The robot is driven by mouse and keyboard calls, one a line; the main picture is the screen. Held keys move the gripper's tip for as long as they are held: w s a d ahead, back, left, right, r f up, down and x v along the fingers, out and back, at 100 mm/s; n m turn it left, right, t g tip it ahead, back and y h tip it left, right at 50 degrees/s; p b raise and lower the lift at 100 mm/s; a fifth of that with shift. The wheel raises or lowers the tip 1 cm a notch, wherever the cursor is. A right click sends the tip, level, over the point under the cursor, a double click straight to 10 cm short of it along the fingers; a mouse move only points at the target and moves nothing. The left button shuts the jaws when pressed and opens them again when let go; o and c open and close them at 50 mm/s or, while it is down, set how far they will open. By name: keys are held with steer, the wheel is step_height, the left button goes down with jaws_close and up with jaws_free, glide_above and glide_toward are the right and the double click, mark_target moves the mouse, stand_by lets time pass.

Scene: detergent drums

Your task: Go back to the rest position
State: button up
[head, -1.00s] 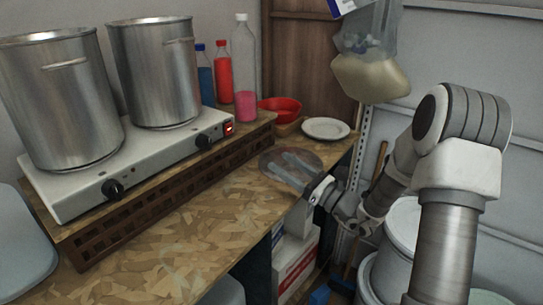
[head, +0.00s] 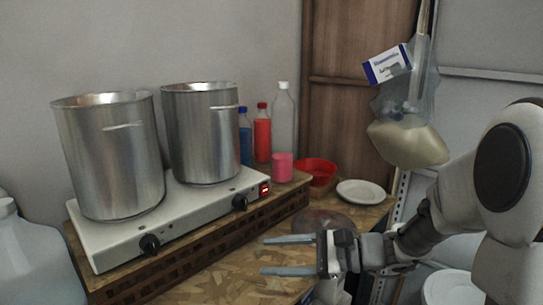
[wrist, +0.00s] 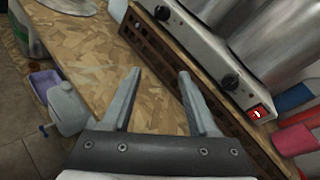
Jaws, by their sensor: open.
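My gripper (head: 264,255) is open and empty, held above the chipboard worktop (head: 200,283) in the head view. Its two grey fingers point left, toward the front of the hot plate, and stay apart from it. In the wrist view my gripper (wrist: 160,74) shows both fingers spread with bare worktop between them. A clear round lid or bowl (head: 322,222) lies behind the gripper, partly hidden by it.
Two steel pots (head: 110,160) (head: 203,135) stand on the white hot plate (head: 195,213), whose red switch is lit. Bottles, a red bowl (head: 316,172) and a white plate (head: 361,192) stand behind. A bag (head: 408,140) hangs at right. Containers (wrist: 68,108) stand on the floor.

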steer(key=s+d+n+g+h+p, duration=0.25)
steer(key=s+n+h, duration=0.6)
steer(key=s, duration=0.45)
steer(key=s+d+r+n+t+h, duration=0.4)
steer(key=d+r+n+h, duration=0.2)
steer(key=d, duration=0.4)
steer(key=shift+t+p, duration=0.35)
steer(key=shift+p, duration=0.1)
steer(key=shift+n+h, duration=0.25)
steer(key=shift+n, duration=0.1)
